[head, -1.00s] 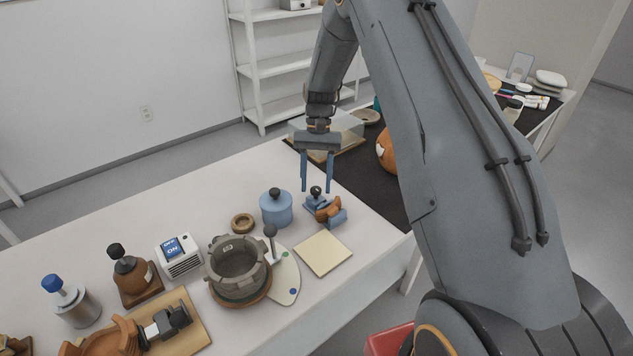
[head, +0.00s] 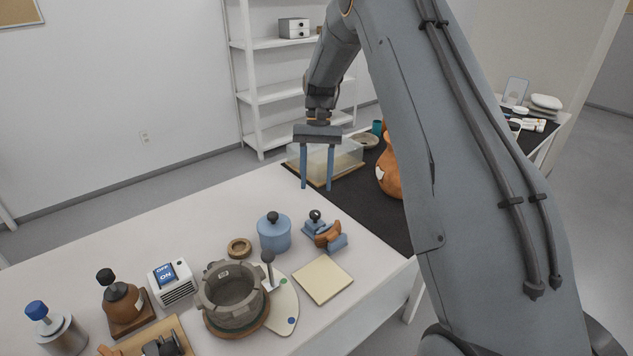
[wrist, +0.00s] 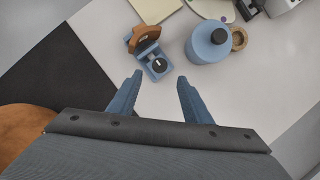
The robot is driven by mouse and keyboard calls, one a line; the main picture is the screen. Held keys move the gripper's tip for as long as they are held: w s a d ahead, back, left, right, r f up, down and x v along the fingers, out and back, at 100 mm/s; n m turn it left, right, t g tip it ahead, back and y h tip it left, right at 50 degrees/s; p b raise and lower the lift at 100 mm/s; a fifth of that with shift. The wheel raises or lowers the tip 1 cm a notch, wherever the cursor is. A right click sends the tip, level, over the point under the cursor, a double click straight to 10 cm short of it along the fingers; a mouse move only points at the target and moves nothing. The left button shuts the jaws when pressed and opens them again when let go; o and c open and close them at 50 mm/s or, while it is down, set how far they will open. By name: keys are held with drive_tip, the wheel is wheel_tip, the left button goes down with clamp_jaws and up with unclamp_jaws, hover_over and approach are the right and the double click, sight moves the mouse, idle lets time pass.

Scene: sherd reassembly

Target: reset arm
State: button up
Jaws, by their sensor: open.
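My gripper (head: 317,186) is open and empty, with its two blue fingers pointing down above the table near the edge of the black mat. Beyond the fingertips is a blue clamp (head: 338,243) holding an orange-brown sherd (head: 327,232); the clamp also shows in the wrist view (wrist: 157,66). A blue lidded jar (head: 274,235) stands to the left of the clamp, and in the wrist view the jar (wrist: 208,46) is at the upper right.
A grey ringed pot (head: 232,318), a white ON/OFF box (head: 172,284) and bottles stand at the left. A cream square pad (head: 323,280) lies in front. Behind are a clear case (head: 345,160) and an orange vessel (head: 389,175) on the black mat (head: 375,218).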

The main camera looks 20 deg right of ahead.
drive_tip(key=s+a+r+n+t, duration=0.1)
drive_tip(key=s+n+t, duration=0.1)
drive_tip(key=s, duration=1.2)
drive_tip(key=s+r+n+t+h, duration=0.1)
drive_tip(key=s+r+n+t, duration=0.1)
drive_tip(key=s, duration=1.2)
drive_tip(key=shift+s+a+t+h, duration=0.3)
drive_tip(key=shift+a, duration=0.05)
